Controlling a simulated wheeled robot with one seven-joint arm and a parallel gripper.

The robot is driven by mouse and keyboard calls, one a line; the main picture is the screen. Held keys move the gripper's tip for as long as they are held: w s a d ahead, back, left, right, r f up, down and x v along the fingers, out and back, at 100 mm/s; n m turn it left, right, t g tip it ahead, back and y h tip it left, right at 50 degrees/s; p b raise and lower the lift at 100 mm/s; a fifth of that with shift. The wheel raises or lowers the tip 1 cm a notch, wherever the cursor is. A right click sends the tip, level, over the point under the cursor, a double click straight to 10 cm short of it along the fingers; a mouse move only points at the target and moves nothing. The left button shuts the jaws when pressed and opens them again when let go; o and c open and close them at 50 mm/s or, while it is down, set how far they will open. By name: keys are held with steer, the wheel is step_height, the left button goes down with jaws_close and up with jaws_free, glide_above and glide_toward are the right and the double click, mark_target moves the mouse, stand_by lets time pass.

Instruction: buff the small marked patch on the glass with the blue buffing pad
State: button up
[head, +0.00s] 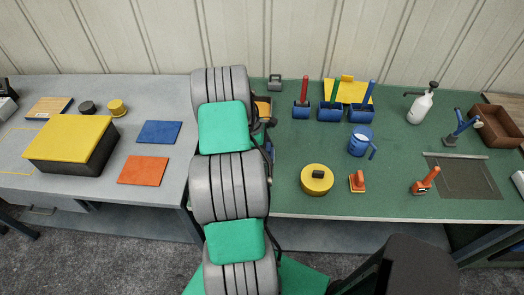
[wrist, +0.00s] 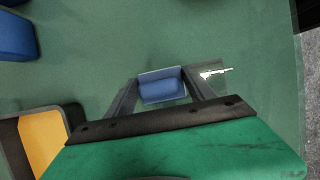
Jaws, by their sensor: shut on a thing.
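My gripper (wrist: 162,90) shows in the wrist view, its two dark fingers on either side of a blue block with a paler edge, which looks like the blue buffing pad (wrist: 162,86). The gripper is shut on it, over a green surface. In the head view my own arm hides the gripper and the pad. A dark, see-through-looking panel (head: 465,182) lies at the right of the green bench; I cannot tell if it is the glass. I cannot make out a marked patch with certainty. A small whitish mark (wrist: 216,73) shows just right of the pad in the wrist view.
The green bench (head: 290,205) holds a round yellow tin (head: 317,179), a blue mug (head: 360,141), orange-based tools (head: 425,180), blue holders (head: 331,112) and a white spray bottle (head: 420,106). A yellow-topped box (head: 68,138) stands on the grey bench at left. A yellow dark-edged thing (wrist: 43,140) is near my gripper.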

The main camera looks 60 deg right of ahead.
steer(key=shift+s+d+f, duration=0.1)
steer(key=shift+s+d, duration=0.1)
steer(key=shift+s, duration=0.4)
steer(key=shift+s+d, duration=0.15)
steer(key=shift+s, duration=0.4)
steer(key=shift+w+r, duration=0.1)
steer(key=shift+r, duration=3.5)
